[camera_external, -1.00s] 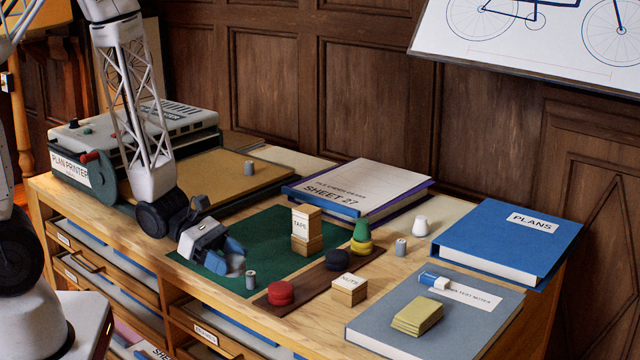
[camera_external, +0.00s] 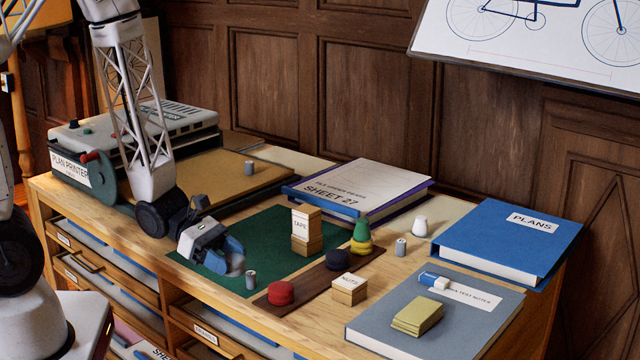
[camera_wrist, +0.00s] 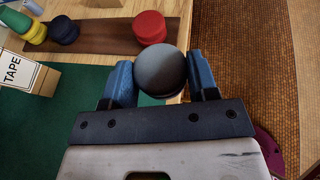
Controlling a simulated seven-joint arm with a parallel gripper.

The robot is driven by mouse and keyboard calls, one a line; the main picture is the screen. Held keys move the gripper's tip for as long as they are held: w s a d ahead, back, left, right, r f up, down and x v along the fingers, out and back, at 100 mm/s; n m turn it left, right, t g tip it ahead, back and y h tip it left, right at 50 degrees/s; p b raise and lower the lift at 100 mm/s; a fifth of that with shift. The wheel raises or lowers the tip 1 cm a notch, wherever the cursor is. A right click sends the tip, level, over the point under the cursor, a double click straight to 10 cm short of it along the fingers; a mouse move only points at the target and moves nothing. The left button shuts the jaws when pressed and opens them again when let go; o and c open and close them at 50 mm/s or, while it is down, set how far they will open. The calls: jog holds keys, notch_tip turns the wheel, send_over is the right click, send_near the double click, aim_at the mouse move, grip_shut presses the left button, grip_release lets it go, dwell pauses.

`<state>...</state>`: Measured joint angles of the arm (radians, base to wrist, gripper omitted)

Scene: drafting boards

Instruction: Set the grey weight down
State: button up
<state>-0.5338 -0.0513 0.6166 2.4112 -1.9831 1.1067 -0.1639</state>
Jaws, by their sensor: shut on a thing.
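The grey weight (camera_wrist: 160,69) is a round, dark grey piece held between the two blue fingers of my gripper (camera_wrist: 161,82) in the wrist view.
A brown strip (camera_external: 312,286) holds a red weight (camera_external: 281,293) and a dark blue weight (camera_external: 338,260). The bench's front edge is close.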

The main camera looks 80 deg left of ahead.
jog(key=a, duration=0.3)
jog(key=s+a+n+y, duration=0.1)
jog(key=a, duration=0.2)
jog(key=a+n+t+y, duration=0.1)
jog(key=a, duration=0.2)
jog(key=shift+s+a, duration=0.2)
jog(key=shift+s, duration=0.05)
jog(key=s+a+y, duration=0.1)
jog(key=a, duration=0.2)
jog(key=s+a+n, duration=0.1)
jog(key=a, duration=0.2)
jog(key=s+a+n+t+y, duration=0.1)
jog(key=a, duration=0.2)
jog(key=shift+s+f+y, duration=0.1)
jog(key=shift+s+y, duration=0.15)
jog(key=shift+y, duration=0.05)
jog(key=shift+s+a, duration=0.3)
jog(key=shift+a, duration=0.35)
jog(key=shift+w, duration=0.15)
send_over(265, 230)
jog(key=shift+f, duration=0.75)
jog(key=shift+f, duration=0.15)
jog(key=shift+f, duration=1.65)
jog(key=shift+f, duration=0.1)
